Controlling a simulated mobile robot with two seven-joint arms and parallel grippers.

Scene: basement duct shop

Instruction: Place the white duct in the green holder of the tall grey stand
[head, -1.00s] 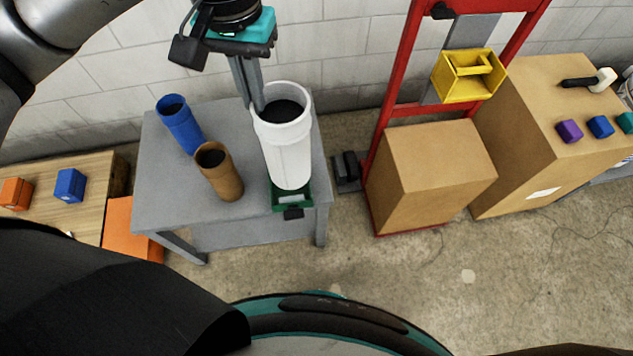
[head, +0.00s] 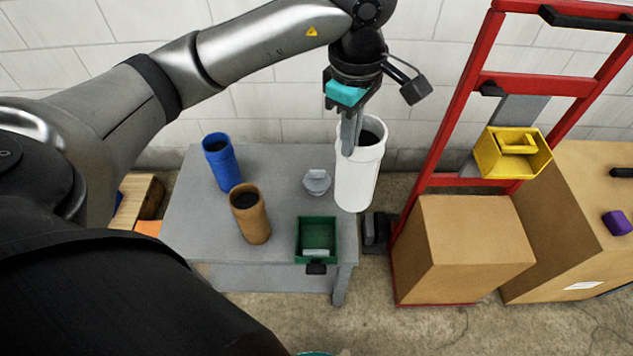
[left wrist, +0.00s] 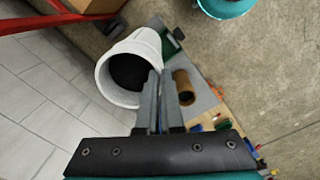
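The white duct (head: 360,180) is an open-topped tube, roughly upright, at the right edge of the grey table-like stand (head: 200,225). My left gripper (head: 350,150) is shut on the wall of its upper rim. The left wrist view shows the duct (left wrist: 118,75) with its dark mouth beside the fingers (left wrist: 160,95). The duct appears to hang above the stand, behind and right of the green holder (head: 317,228). The green holder is an open box at the stand's front right corner, with a pale piece at its front. My right gripper is out of view.
A blue tube (head: 222,165) and a brown tube (head: 250,215) stand left of the holder. A small grey faceted piece (head: 317,182) lies behind it. A red frame (head: 440,140) with a yellow bin (head: 512,152) and cardboard boxes (head: 465,245) stand to the right.

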